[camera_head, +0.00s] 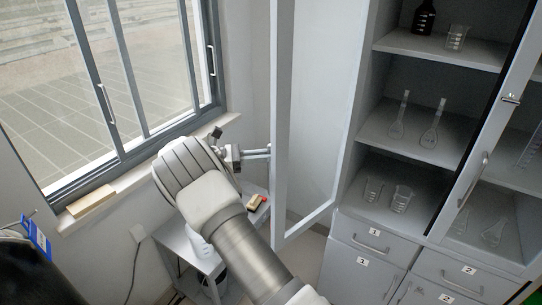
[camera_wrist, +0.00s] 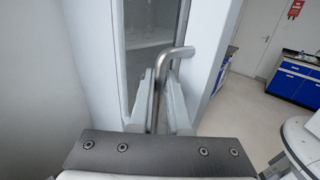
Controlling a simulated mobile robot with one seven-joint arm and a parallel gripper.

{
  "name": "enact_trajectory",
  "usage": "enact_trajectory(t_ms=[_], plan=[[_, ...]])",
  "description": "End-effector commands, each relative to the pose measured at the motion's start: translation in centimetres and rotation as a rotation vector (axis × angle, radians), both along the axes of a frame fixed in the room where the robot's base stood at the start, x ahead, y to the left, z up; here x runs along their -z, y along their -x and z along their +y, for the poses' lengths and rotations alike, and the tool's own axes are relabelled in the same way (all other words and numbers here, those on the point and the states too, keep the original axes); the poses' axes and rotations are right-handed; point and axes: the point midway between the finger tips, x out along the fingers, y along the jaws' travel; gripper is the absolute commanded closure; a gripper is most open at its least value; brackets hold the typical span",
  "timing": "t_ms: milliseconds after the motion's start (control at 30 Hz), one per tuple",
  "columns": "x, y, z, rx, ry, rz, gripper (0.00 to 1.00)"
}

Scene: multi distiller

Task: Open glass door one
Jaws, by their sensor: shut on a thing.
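Glass door one (camera_head: 283,130), a pale grey framed pane on the left of the cabinet, is swung well outward, away from the shelves. My gripper (camera_head: 262,152) is at the door's outer side, by its edge. In the wrist view my gripper (camera_wrist: 160,112) has its two fingers closed around the bent metal door handle (camera_wrist: 162,72). The handle's top end sticks out above the fingers to the right. In the head view the handle is hidden by the door and my gripper.
The open cabinet shelves (camera_head: 395,150) hold flasks, beakers and a dark bottle. The right glass door (camera_head: 490,150) stands at the right, above numbered drawers (camera_head: 375,238). A window (camera_head: 130,80) and a low side table (camera_head: 175,238) with small items are close on the left.

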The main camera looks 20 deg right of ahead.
Motion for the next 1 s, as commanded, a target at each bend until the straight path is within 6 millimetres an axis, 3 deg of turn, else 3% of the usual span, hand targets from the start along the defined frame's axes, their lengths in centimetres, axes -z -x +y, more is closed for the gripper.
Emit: enact_trajectory(t_ms=[467, 500, 633, 1000], plan=[[0.03, -0.01, 0.11, 0.000, 0.000, 0.002, 1.00], [0.04, -0.01, 0.11, 0.000, 0.000, 0.002, 0.80], [0.03, -0.01, 0.10, 0.000, 0.000, 0.001, 0.56], [0.00, 0.00, 0.05, 0.000, 0.000, 0.001, 0.55]])
